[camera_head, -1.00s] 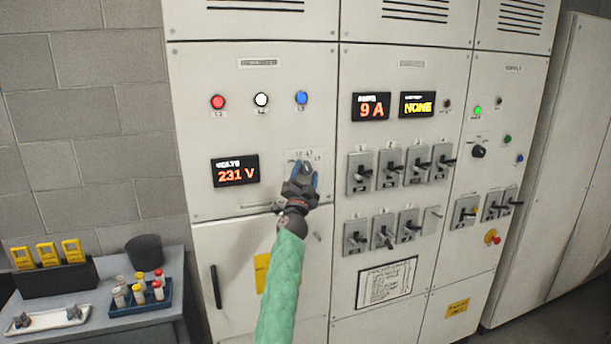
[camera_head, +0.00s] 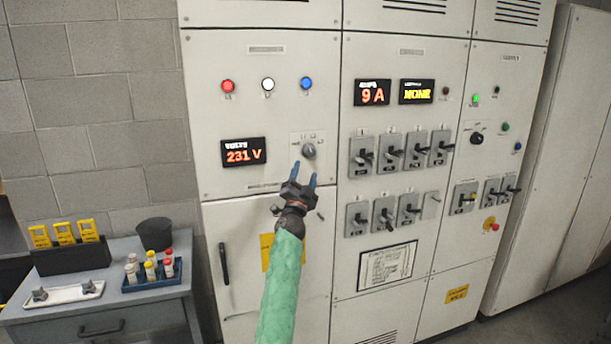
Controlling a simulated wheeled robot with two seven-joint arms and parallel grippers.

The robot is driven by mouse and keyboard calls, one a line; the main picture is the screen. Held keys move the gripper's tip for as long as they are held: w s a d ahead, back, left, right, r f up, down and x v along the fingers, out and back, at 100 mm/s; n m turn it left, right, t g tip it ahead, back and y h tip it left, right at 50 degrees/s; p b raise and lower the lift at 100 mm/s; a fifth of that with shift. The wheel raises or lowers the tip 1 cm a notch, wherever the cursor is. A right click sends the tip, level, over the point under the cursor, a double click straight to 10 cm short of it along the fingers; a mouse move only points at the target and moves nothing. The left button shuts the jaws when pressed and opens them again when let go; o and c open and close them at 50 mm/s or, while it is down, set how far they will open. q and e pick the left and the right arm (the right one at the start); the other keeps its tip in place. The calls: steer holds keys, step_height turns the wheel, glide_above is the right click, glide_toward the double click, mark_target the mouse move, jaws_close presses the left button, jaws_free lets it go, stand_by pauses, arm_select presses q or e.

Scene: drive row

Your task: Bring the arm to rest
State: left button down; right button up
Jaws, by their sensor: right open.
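My right gripper (camera_head: 304,174) is open and empty, at the end of my green-sleeved right arm (camera_head: 281,285). Its two blue-tipped fingers point up, just below a grey selector knob (camera_head: 309,151) on the left cabinet panel (camera_head: 225,185). The gripper appears apart from the knob; the exact gap in depth is hard to tell. The volts display (camera_head: 243,152) left of the knob reads 231 V. My left gripper is not in view.
Several breaker levers (camera_head: 390,152) stick out from the middle panel, right of the gripper. A side table (camera_head: 140,315) at lower left carries a blue tray (camera_head: 130,287) of small bottles, a dark cup (camera_head: 155,234) and yellow tags (camera_head: 64,233). A cabinet handle (camera_head: 223,264) juts out below left.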

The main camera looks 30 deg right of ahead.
stand_by(0.3)
